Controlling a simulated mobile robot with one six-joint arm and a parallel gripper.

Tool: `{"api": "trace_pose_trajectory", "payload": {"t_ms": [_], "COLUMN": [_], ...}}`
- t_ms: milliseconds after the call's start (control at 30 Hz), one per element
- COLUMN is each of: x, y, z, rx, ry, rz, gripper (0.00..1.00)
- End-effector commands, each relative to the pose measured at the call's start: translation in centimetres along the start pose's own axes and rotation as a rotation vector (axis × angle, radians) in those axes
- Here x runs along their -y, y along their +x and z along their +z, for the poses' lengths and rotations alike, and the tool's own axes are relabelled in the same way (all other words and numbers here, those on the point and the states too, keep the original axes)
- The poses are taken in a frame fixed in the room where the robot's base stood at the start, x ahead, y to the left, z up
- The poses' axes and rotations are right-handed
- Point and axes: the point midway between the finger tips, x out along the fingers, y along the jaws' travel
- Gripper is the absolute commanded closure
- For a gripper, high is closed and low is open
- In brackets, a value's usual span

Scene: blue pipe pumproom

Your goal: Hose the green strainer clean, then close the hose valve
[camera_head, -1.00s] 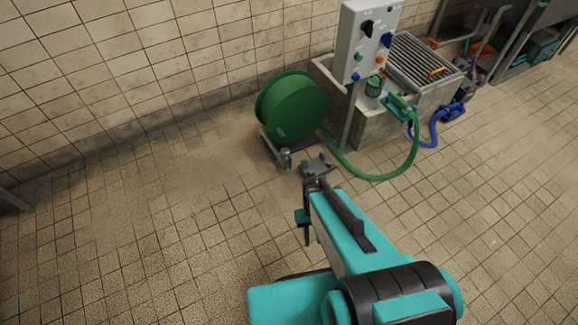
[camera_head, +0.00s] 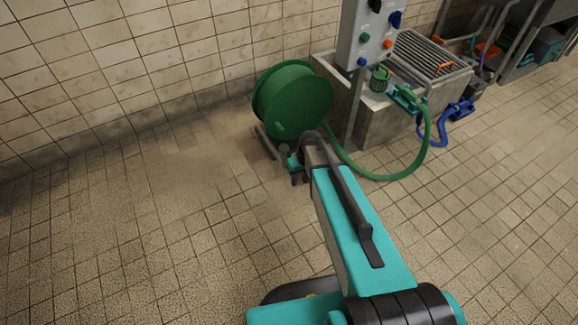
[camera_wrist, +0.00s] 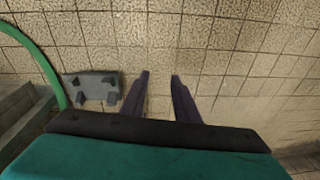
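The green strainer (camera_head: 379,81) stands upright on the near edge of the concrete basin. The green hose (camera_head: 424,150) runs from the green reel (camera_head: 297,102) along the floor and up to a green hose end on a teal holder (camera_head: 405,99) at the basin rim. A small grey fitting (camera_head: 284,150), possibly the hose valve, stands at the reel's foot; whether it is open I cannot tell. My gripper (camera_head: 297,179) is low beside that fitting, partly hidden by my arm. In the wrist view its dark fingers (camera_wrist: 160,78) are apart with nothing between them.
A grey control box (camera_head: 367,40) on a post stands before the concrete basin (camera_head: 388,121). A grey pegged plate (camera_wrist: 93,88) lies left of my fingers in the wrist view. The tiled floor (camera_head: 120,230) at left is clear.

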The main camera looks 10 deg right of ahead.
Motion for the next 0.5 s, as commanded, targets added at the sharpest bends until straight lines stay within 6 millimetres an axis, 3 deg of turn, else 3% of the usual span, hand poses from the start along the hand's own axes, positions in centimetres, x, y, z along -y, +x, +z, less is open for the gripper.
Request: {"api": "trace_pose_trajectory", "payload": {"t_ms": [33, 167, 500], "x": [-0.6, -1.5, -3.6], "y": [1.0, 1.1, 0.2], "z": [-1.6, -4.8, -12.1], "rx": [-0.026, -0.087, -0.225], "ry": [-0.010, -0.036, -0.097], "rz": [0.004, 0.011, 0.037], "gripper": [0.72, 0.72, 0.72]}}
